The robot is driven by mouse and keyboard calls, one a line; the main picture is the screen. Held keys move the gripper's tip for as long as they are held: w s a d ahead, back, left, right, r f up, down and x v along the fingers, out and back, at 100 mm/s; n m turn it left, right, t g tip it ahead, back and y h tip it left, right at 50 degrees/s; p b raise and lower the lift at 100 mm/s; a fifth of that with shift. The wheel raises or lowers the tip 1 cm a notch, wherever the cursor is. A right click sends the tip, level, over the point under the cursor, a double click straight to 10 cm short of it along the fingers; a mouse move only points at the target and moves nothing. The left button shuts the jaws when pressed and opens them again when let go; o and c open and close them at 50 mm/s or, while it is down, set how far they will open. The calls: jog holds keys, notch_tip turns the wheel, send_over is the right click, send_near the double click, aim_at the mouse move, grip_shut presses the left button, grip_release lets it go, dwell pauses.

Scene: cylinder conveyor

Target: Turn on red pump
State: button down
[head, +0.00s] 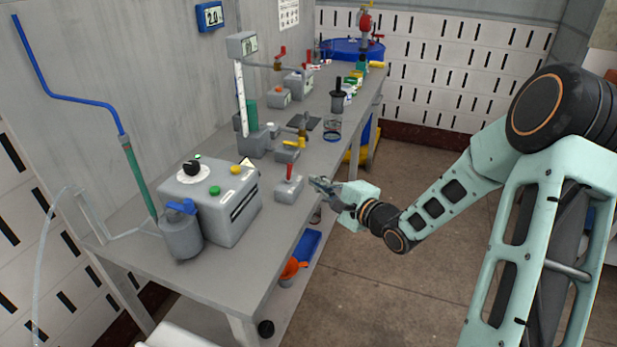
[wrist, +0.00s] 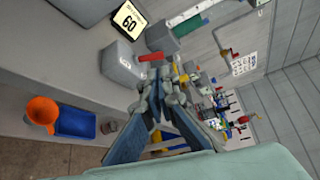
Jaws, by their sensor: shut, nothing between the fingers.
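A small grey box (head: 289,190) with an upright red lever (head: 289,172) sits near the front edge of the workbench (head: 262,272). In the wrist view, the box (wrist: 122,68) and its red lever (wrist: 151,57) lie just beyond my fingertips. My gripper (head: 318,184) is shut and empty, just right of the box at the bench edge. In the wrist view, my gripper's fingertips (wrist: 162,82) meet close to the lever; I cannot tell whether they touch it. A red hand pump (head: 365,22) stands on the blue barrel at the far end.
A large grey control box (head: 212,198) and a grey canister with a blue top (head: 181,232) stand left of the lever box. A blue bin (head: 306,245) and orange funnel (head: 292,268) lie below the bench. The floor in front is clear.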

jog(key=shift+v, duration=2.15)
jog(key=shift+w+r, duration=0.1)
jog(key=shift+r, duration=0.05)
